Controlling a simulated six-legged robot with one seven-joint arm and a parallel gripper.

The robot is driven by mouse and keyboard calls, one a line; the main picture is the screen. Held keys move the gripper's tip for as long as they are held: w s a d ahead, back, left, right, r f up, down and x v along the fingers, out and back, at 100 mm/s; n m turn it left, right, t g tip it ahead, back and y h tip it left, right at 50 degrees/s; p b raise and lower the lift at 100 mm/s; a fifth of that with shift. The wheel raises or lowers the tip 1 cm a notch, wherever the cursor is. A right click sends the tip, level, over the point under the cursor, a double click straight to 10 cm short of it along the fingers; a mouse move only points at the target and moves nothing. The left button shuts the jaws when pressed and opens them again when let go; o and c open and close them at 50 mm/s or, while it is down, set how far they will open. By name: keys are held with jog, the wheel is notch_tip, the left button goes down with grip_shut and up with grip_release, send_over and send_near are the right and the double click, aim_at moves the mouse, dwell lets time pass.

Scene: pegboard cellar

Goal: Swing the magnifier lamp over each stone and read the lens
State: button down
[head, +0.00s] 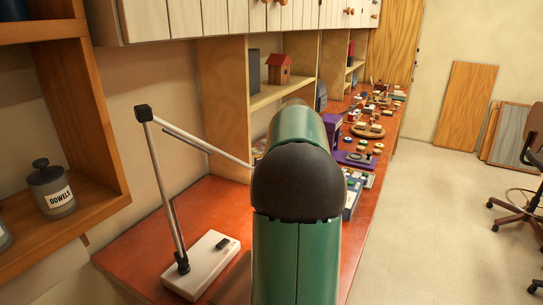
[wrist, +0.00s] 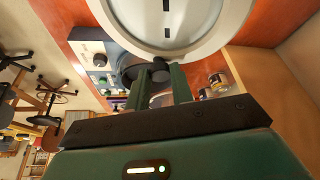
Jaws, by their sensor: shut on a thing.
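The magnifier lamp has a white base (head: 201,264) on the red-orange bench and a thin jointed arm (head: 166,190). That arm reaches right and passes behind my own green arm, which hides the lamp's head in the head view. In the wrist view the white round lamp head (wrist: 235,22) fills the top, with dark marks on its pale face. My gripper (wrist: 161,78) is shut on a dark knob (wrist: 160,67) at the head's rim.
The bench (head: 130,245) runs to the back, crowded with small items, including a round wooden board (head: 369,131). Shelves with a jar marked DOWELS (head: 53,189) stand at left. Open floor (head: 430,220) lies right of the bench, with a chair (head: 520,205) at the edge.

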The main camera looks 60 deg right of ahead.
jog(key=s+a+m+g, duration=0.1)
jog(key=s+a+m, duration=0.2)
jog(key=s+a, duration=0.3)
jog(key=s+a+m+g, duration=0.1)
jog(key=s+a+m, duration=0.2)
jog(key=s, duration=0.9)
jog(key=shift+s+a+m+g, duration=0.3)
jog(key=shift+s+a, duration=0.1)
jog(key=shift+a, duration=1.05)
jog(key=shift+f, duration=0.1)
jog(key=c, duration=1.5)
grip_release()
